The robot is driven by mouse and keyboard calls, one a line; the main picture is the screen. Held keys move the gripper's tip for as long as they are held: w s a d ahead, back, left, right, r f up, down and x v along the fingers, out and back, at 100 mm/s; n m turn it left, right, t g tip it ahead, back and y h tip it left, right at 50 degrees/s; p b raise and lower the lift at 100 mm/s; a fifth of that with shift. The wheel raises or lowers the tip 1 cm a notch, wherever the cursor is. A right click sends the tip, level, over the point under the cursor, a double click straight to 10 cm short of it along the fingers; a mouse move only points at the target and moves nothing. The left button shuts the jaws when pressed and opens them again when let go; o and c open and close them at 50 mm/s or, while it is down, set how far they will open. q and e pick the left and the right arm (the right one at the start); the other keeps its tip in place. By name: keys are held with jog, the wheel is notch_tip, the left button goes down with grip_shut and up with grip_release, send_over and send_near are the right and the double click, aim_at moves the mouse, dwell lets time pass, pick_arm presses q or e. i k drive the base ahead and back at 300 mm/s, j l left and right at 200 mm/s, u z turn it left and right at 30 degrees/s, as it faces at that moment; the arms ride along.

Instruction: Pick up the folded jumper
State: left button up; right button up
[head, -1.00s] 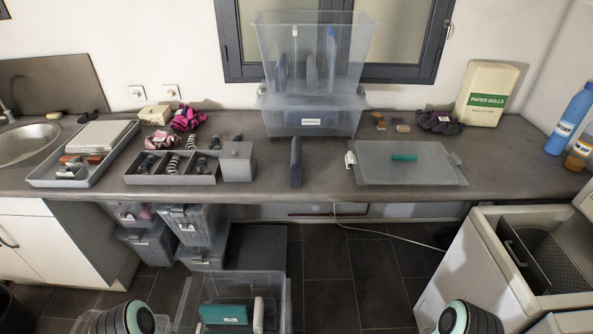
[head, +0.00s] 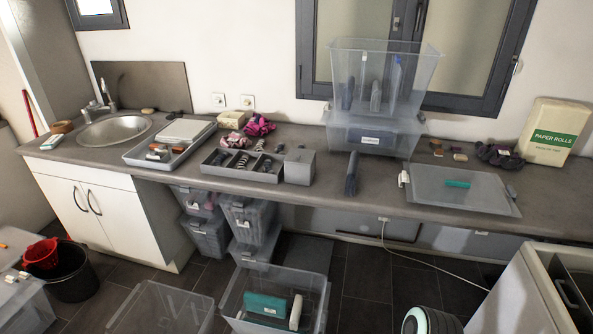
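No thing in the head view is clearly recognisable as a folded jumper. A narrow dark blue upright thing (head: 352,174) stands near the counter's front edge and may be folded cloth. A crumpled magenta cloth (head: 259,125) lies at the back of the counter, and a dark purple cloth (head: 497,156) lies by the paper rolls. Neither of these two looks folded. Several dark upright things stand inside the upper clear bin (head: 428,68). Neither gripper is in view; only a rounded part of one of my arms shows at the bottom.
The grey counter (head: 320,200) runs across, with a sink (head: 118,130) at left. An open clear bin (head: 325,285) on the floor holds a teal thing. A black bucket (head: 75,285) is at lower left. A white machine (head: 510,300) stands at lower right.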

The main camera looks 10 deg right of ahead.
aim_at(350, 187)
jog(key=l+u, duration=0.1)
jog(key=u, duration=0.35)
jog(key=l+u, duration=0.1)
jog(key=u, duration=0.4)
jog(key=l+u, duration=0.1)
jog(key=u, duration=0.35)
jog(key=l, duration=1.1)
jog(key=k+u, duration=0.05)
